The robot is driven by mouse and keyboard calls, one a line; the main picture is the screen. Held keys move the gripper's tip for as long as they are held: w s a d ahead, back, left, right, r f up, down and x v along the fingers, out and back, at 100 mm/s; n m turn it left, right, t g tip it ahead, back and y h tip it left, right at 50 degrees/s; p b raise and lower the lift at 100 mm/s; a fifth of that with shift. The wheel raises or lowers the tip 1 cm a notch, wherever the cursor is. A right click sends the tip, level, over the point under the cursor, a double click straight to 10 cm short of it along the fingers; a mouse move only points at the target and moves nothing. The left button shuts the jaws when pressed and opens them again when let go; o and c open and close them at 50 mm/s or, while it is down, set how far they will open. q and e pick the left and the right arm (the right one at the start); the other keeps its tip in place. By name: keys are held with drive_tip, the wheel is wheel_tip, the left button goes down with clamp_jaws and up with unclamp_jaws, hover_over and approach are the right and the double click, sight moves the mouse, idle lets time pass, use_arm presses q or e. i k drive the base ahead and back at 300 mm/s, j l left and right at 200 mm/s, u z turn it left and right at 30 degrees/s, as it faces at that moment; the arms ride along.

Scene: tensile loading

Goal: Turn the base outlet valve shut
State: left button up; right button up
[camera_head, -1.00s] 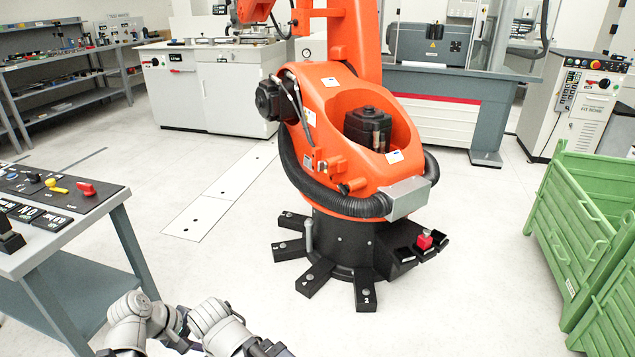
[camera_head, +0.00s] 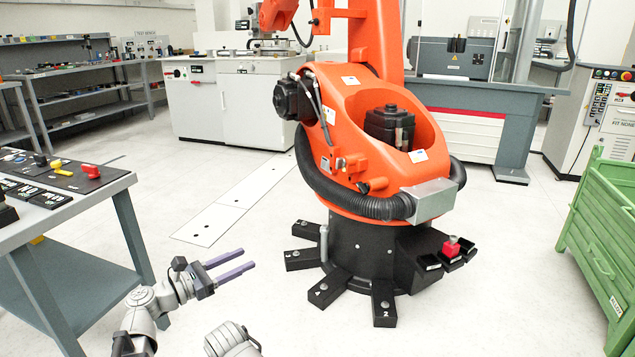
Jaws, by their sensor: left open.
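My left gripper (camera_head: 248,259) is open and empty, its two grey-purple fingers pointing right above the floor. It is left of the black base (camera_head: 350,250) of the large orange robot and apart from it. A grey upright pin (camera_head: 323,241) stands at the base's left side. An orange fitting with a black knob (camera_head: 362,187) is on the orange body above. I cannot tell which of these is the base outlet valve. My right gripper is out of view.
Black feet (camera_head: 325,290) spread from the robot base. A green crate (camera_head: 600,215) is at the right.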

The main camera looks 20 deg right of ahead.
sight(340, 161)
drive_tip(key=i+l+z, duration=0.1)
drive_tip(key=i+l, duration=0.35)
drive_tip(key=i+l+z, duration=0.1)
drive_tip(key=i+l, duration=0.35)
drive_tip(key=i, duration=0.2)
drive_tip(key=i+l+z, duration=0.15)
drive_tip(key=i+l, duration=0.25)
drive_tip(key=i, duration=0.2)
